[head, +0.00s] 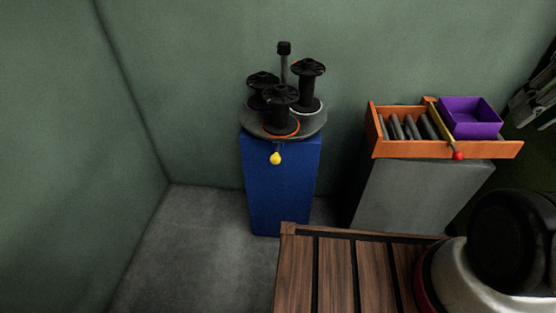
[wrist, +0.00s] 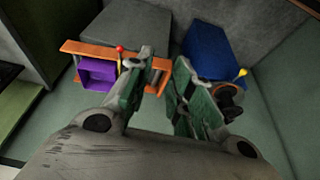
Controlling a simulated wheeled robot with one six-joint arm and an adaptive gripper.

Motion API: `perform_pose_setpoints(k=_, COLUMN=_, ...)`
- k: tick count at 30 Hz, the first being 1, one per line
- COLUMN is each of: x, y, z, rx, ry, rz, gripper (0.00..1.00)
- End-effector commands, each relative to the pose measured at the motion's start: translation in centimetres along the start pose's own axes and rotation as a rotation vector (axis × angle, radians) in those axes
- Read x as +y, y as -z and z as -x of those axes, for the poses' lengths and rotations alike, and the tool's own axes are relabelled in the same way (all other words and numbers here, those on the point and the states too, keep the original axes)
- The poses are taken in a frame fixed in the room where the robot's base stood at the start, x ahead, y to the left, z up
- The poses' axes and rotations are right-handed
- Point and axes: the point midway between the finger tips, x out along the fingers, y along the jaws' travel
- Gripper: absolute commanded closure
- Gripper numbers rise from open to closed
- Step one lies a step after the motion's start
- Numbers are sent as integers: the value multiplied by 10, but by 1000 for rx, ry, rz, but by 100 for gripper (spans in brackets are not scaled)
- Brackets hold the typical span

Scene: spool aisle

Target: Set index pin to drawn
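A yellow knob (head: 276,158), which looks like the index pin, sticks out at the front top of a blue pedestal (head: 282,190). How far it is pulled out is too small to tell. A dark round turntable (head: 314,123) on the pedestal carries black spools (head: 279,110) around a central post. In the wrist view, the yellow knob (wrist: 243,72) shows right of my gripper (wrist: 163,70), beside the blue pedestal (wrist: 215,52). My gripper's two fingers are apart with nothing between them, and it is away from the knob. Its right finger partly hides the spools.
An orange tray (head: 490,150) with dark slats, a purple box (head: 470,117) and a red-tipped yellow lever (head: 445,130) sits on a grey pedestal (head: 415,195) to the right. A slatted wooden surface (head: 340,270) is in front. Grey floor (head: 195,240) is clear at left.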

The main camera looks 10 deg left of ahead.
Motion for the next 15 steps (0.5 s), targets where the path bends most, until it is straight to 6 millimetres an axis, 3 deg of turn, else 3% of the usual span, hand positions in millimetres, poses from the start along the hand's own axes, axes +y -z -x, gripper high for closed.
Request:
perform_pose_setpoints(k=3, x=0, y=-1, z=-13, rx=-63, ry=0, rz=0, gripper=100)
perform_pose_setpoints(k=10, x=-2, y=-3, z=-62, rx=-295, ry=6, rz=-7, gripper=100)
perform_pose_setpoints(k=15, x=-16, y=-7, z=-101, rx=-471, ry=54, rz=-62, gripper=100)
